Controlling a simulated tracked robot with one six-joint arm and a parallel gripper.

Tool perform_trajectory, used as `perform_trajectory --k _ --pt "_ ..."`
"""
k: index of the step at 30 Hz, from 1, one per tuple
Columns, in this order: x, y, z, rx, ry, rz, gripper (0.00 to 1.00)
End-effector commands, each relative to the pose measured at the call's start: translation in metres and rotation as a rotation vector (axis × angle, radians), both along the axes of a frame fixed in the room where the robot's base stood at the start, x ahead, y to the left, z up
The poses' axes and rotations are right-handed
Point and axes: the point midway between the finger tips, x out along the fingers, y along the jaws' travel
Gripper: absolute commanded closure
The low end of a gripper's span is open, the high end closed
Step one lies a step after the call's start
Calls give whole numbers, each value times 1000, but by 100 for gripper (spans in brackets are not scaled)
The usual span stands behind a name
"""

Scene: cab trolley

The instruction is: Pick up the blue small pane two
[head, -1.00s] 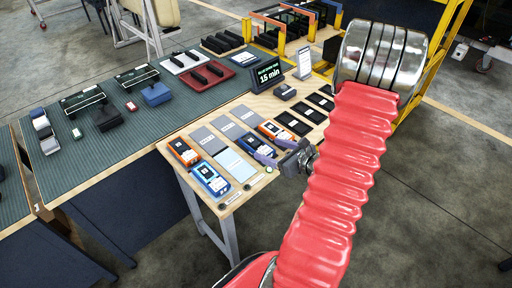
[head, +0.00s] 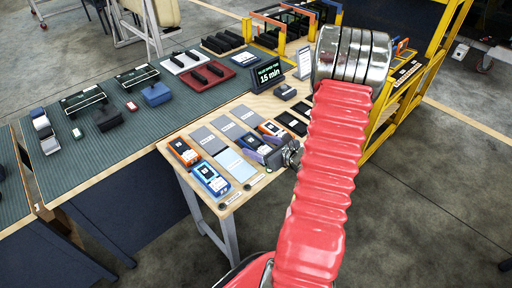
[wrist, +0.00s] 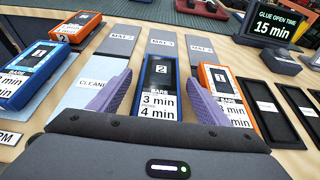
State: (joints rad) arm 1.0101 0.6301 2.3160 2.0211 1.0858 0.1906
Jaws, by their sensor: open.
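My gripper (head: 264,154) is low over the front part of the light wooden table and is open. I cannot tell which one is called pane two.
An orange unit (wrist: 220,88) lies close right of the right finger. Another orange unit (head: 183,152) lies at the left. Grey labelled mats (head: 208,141), a pale cleaning pad (head: 235,164), black trays (head: 291,122) and a "15 min" sign (head: 267,74) surround them.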

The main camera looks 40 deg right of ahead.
Motion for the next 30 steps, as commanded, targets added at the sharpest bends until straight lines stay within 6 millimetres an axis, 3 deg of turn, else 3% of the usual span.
perform_trajectory --k 5,21,30 --pt "14 0 -6 0 0 0 30" --pt "15 0 -6 0 0 -1 30" --pt "15 0 -6 0 0 -1 50"
